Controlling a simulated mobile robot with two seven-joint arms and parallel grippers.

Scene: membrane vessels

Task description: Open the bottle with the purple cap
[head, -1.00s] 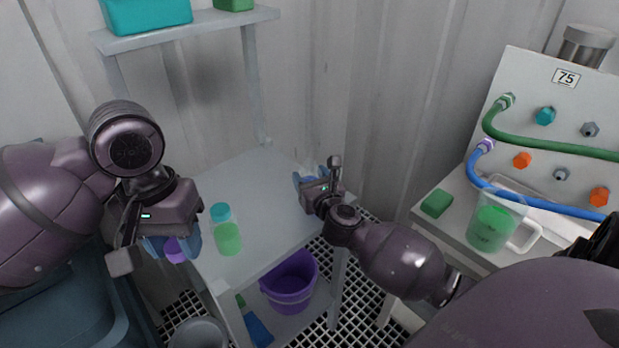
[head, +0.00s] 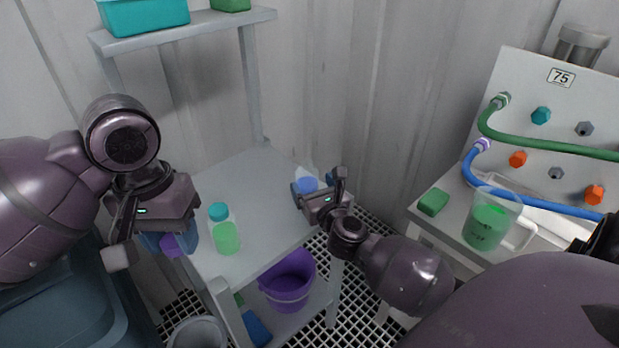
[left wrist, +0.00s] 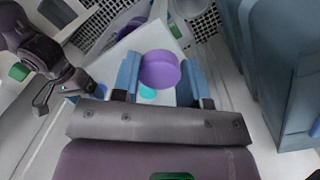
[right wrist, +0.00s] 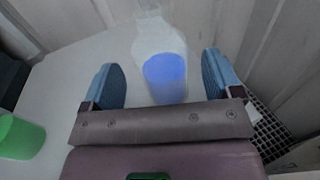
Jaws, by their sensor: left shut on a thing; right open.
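My left gripper (left wrist: 160,85) is shut on the purple cap (left wrist: 160,70). It holds the cap off the front left of the grey stand, and the cap also shows in the head view (head: 172,246). I see no bottle under the cap. A clear bottle with blue liquid (right wrist: 165,77) stands upright on the stand's top. Its neck (right wrist: 150,14) shows no cap. My right gripper (right wrist: 165,85) is open, with its fingers on either side of the bottle and gaps to both. The right gripper partly hides this bottle in the head view (head: 306,184).
A bottle with a teal cap and green liquid (head: 225,236) stands on the grey stand (head: 265,230), near my left gripper. A purple bucket (head: 288,285) is on the lower shelf. At right are a green sponge (head: 433,202), a jug (head: 486,227) and a hose panel (head: 563,105).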

